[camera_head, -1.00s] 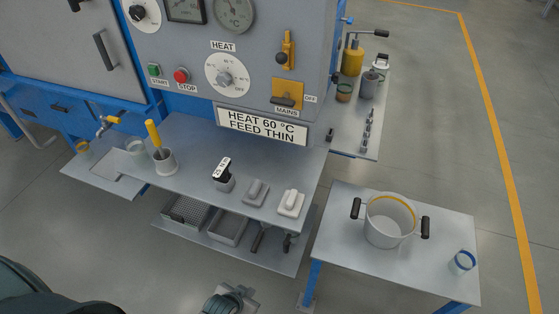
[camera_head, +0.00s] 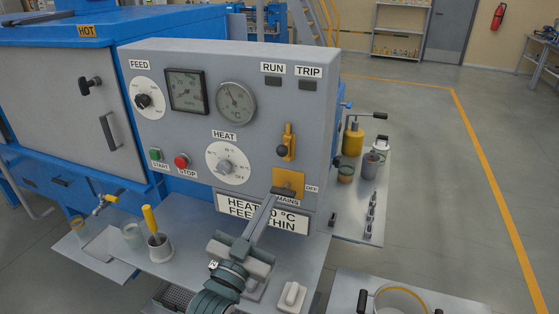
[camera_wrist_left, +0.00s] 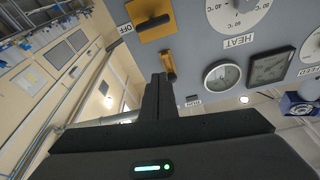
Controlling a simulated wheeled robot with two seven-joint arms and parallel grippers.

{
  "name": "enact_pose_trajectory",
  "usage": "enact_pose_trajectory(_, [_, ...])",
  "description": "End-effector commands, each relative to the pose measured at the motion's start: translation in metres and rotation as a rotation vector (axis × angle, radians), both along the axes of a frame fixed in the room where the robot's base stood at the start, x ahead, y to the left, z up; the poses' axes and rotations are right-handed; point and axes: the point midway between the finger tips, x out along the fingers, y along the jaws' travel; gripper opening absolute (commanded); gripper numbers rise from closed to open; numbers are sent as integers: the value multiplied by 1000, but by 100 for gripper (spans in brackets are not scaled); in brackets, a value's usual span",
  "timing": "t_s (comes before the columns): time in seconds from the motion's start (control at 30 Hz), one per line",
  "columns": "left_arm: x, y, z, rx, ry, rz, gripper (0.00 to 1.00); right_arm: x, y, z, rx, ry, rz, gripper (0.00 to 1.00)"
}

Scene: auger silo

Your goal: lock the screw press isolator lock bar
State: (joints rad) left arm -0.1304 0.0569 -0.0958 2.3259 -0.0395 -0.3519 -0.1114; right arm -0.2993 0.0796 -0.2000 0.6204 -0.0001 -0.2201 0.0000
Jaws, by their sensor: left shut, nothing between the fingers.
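The mains isolator is a yellow plate (camera_head: 288,178) with a dark handle (camera_head: 284,191), low on the right of the grey panel, labelled MAINS and OFF. Above it is a narrow upright yellow lock bar (camera_head: 288,135) with a black knob at its lower end. My left gripper (camera_head: 270,200) is shut and empty, its fingers pointing up at the panel just below and left of the plate. In the left wrist view the closed fingers (camera_wrist_left: 158,82) show in front of the yellow bar (camera_wrist_left: 168,64), with the yellow plate (camera_wrist_left: 149,20) above. Contact cannot be told.
The panel also carries a heat dial (camera_head: 227,163), a red stop button (camera_head: 181,161) and gauges. A shelf below holds a grey cup (camera_head: 160,247) and a white block (camera_head: 290,296). A pot (camera_head: 400,300) stands on the right table. Floor is free further right.

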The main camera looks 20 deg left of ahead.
Motion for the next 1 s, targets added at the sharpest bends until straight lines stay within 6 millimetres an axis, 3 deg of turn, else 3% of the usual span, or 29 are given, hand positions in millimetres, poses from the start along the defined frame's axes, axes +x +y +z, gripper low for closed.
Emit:
enact_pose_trajectory(0.03, [-1, 0, 23, -1, -70, 1, 0, 0, 0, 0, 0, 0, 0, 31])
enact_pose_trajectory(0.1, [-4, 0, 48, -1, -148, 2, 0, 0, 0, 0, 0, 0, 0, 31])
enact_pose_trajectory(0.23, [-9, 1, 74, -1, -236, 4, 0, 0, 0, 0, 0, 0, 0, 31])
enact_pose_trajectory(0.73, [-10, 1, 83, 0, -260, 4, 0, -1, 0, 1, 0, 1, 0, 31])
enact_pose_trajectory(1.0, [7, -1, 94, 0, -261, 4, 0, -1, 0, 12, 0, 1, 0, 31])
